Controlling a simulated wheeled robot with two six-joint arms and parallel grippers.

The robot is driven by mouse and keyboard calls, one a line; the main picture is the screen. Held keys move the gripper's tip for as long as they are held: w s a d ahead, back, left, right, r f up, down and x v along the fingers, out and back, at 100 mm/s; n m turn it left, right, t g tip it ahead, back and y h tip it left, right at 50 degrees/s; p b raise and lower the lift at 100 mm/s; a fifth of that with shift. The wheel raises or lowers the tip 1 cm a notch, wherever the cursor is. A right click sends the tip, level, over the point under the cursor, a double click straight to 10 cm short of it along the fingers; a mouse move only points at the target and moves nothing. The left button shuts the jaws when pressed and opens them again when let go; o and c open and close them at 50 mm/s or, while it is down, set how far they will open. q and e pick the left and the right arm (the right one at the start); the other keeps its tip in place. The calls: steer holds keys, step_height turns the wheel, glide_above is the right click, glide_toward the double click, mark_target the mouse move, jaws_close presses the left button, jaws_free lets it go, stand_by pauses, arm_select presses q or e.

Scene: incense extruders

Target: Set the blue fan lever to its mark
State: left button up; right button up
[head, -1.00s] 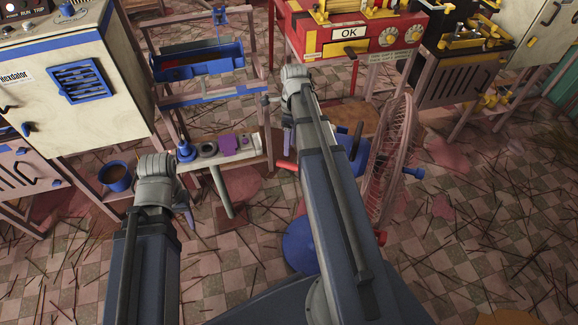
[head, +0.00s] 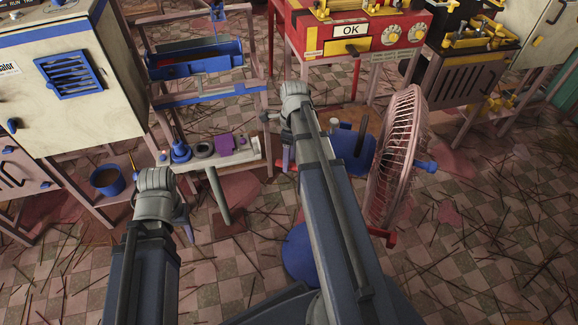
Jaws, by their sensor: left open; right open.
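A pink caged fan (head: 401,150) stands on the floor to the right of my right arm. A blue part (head: 428,166) sticks out from the right side of its cage; I cannot tell whether it is the fan lever. I cannot make out a mark. My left gripper (head: 184,223) hangs below the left arm's wrist, mostly hidden, open and apart from the fan. My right gripper (head: 288,160) is partly hidden below the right arm's wrist, open, left of the fan and apart from it.
A low shelf (head: 236,163) holds blue, grey and purple pieces. A blue tray (head: 195,62) sits on a rack above it. A blue bucket (head: 107,180) stands at left. A red machine (head: 350,38) is at the back. Tiled floor with scattered sticks is open at right.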

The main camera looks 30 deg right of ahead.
steer(key=shift+f, duration=0.35)
jaws_close()
stand_by(1.2)
